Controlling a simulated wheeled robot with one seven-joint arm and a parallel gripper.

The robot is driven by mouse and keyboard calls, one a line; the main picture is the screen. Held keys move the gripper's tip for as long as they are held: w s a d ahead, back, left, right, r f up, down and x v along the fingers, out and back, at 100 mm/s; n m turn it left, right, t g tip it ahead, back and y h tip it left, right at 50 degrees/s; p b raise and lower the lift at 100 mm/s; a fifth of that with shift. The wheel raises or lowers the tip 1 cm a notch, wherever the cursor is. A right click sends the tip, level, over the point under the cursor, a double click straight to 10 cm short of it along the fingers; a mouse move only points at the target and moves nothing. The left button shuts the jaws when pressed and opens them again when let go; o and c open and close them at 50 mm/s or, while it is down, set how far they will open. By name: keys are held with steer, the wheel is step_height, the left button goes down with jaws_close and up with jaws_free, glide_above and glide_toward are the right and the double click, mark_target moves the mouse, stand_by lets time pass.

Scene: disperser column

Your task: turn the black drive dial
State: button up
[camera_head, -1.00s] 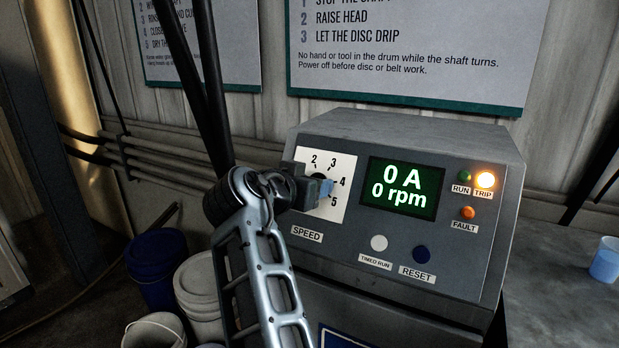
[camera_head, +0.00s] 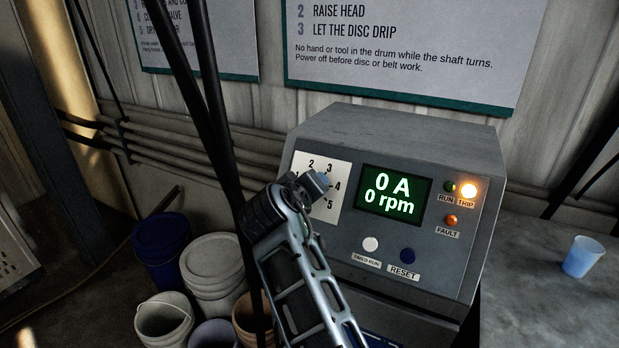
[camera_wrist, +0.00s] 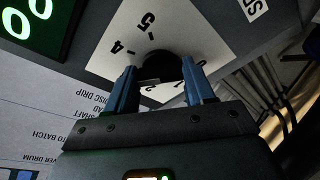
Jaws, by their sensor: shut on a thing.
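The black drive dial (camera_wrist: 162,66) sits on a white numbered plate (camera_wrist: 112,62) in the wrist view. My gripper (camera_wrist: 162,84) has its two blue-grey fingers on either side of the dial and is shut on it. In the head view my gripper (camera_head: 318,184) is at the same plate (camera_head: 327,209), on the left of the grey control box, and hides most of the dial. The numbers 2, 3, 4 and 5 show around it. The dial's pointer is hard to make out.
The grey control box (camera_head: 398,128) has a green display (camera_head: 394,194) reading 0 A and 0 rpm. The amber TRIP lamp (camera_head: 469,190) is lit. White and blue buttons sit below. Buckets (camera_head: 211,262) stand at the lower left; a blue cup (camera_head: 583,257) stands right.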

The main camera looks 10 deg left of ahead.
steer(key=shift+r+n+y+p, duration=0.15)
steer(key=shift+n+y+p, duration=0.25)
steer(key=shift+n, duration=0.8)
steer(key=o, duration=1)
steer(key=shift+o, duration=0.2)
steer(key=b+v, duration=0.1)
steer(key=v, duration=0.6)
steer(key=shift+s+a+r, duration=0.15)
steer(key=shift+s+r, duration=0.05)
steer(key=shift+s, duration=0.1)
